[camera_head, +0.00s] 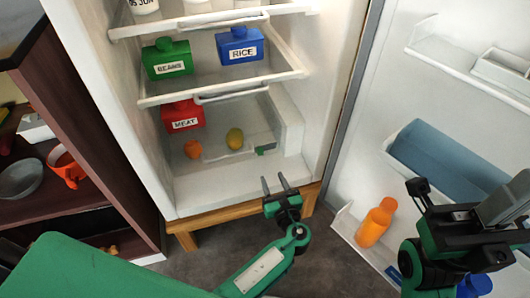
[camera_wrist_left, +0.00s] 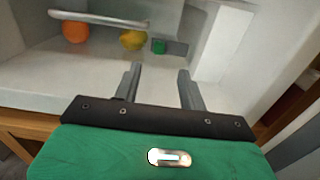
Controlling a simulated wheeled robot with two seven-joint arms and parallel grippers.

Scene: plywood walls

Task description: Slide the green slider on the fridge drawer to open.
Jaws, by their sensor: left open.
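A small green slider (camera_head: 265,149) sits low in the open fridge (camera_head: 190,205), to the right of a lemon (camera_head: 235,138). The slider also shows in the left wrist view (camera_wrist_left: 159,46), near the top middle. A pale handle bar (camera_head: 232,95) of the fridge drawer runs above the fruit. My left gripper (camera_head: 274,181) is open and empty at the fridge's front edge, below and apart from the slider. In the left wrist view its two fingers (camera_wrist_left: 159,74) point toward the slider. My right gripper (camera_head: 465,235) is by the fridge door; its fingers are unclear.
An orange (camera_head: 193,149) and a red MEAT box (camera_head: 183,115) are inside the lower fridge. Green BEANS (camera_head: 167,58) and blue RICE (camera_head: 240,46) boxes stand above. The open door (camera_head: 385,100) holds an orange bottle (camera_head: 376,222). A dark shelf (camera_head: 90,130) stands left.

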